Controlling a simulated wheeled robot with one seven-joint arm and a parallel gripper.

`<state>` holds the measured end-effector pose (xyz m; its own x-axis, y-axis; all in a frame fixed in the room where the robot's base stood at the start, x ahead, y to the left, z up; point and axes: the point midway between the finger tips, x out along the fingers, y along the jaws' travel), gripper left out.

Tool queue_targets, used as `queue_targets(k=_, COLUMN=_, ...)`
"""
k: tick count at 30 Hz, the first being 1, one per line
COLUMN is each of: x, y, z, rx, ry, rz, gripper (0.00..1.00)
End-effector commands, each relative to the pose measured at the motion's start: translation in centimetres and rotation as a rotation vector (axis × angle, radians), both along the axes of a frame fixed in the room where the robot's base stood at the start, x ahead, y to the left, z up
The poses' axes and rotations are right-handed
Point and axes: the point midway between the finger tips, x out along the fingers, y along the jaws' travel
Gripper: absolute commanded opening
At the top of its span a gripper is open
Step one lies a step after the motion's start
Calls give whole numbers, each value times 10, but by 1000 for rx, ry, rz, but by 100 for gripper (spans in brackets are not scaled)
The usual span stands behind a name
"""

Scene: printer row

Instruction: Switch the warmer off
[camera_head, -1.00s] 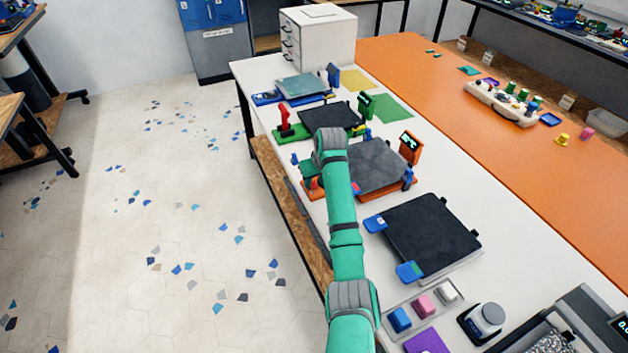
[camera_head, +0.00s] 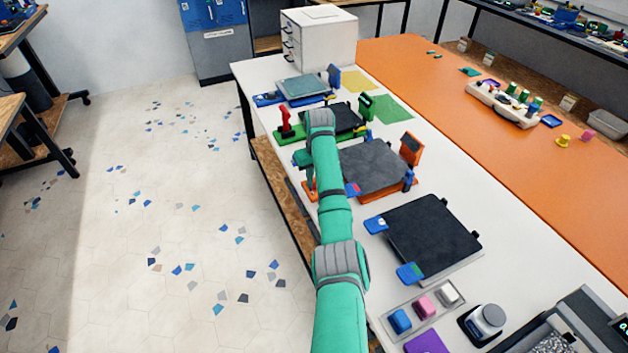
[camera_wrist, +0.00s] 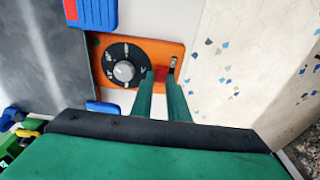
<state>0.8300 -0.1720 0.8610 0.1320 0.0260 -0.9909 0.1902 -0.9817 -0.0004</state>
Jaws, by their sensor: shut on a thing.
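The orange warmer with a dark plate (camera_head: 375,168) stands mid-row on the white bench, partly behind my arm. Its display (camera_head: 411,142) looks dark grey. In the wrist view, its orange control panel (camera_wrist: 110,82) carries a black dial with a pale knob (camera_wrist: 124,71) and a small slot with a light mark (camera_wrist: 173,64). My gripper (camera_wrist: 161,76) has its two green fingers at the panel's right end, right of the dial. They are closed on a dark red part (camera_wrist: 160,73), mostly hidden between the fingertips.
A black-plated device (camera_head: 430,240) with blue tabs stands nearer. A green-framed one with a red lever (camera_head: 285,118) stands beyond. A blue tab (camera_wrist: 97,12) projects beside the panel. The floor left of the bench is clear.

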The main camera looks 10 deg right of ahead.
Motion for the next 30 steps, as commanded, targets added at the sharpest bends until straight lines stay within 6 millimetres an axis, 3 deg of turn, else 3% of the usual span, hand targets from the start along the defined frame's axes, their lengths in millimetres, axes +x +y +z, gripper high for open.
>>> queue_targets(k=21, x=3, y=2, z=1, rx=-23, ry=105, rz=2, gripper=0)
queue_targets(k=22, x=3, y=2, z=0, rx=-23, ry=105, rz=2, gripper=17)
queue_targets(k=24, x=3, y=2, z=1, rx=-22, ry=105, rz=2, gripper=34)
queue_targets(k=30, x=3, y=3, z=0, rx=-21, ry=104, rz=2, gripper=34)
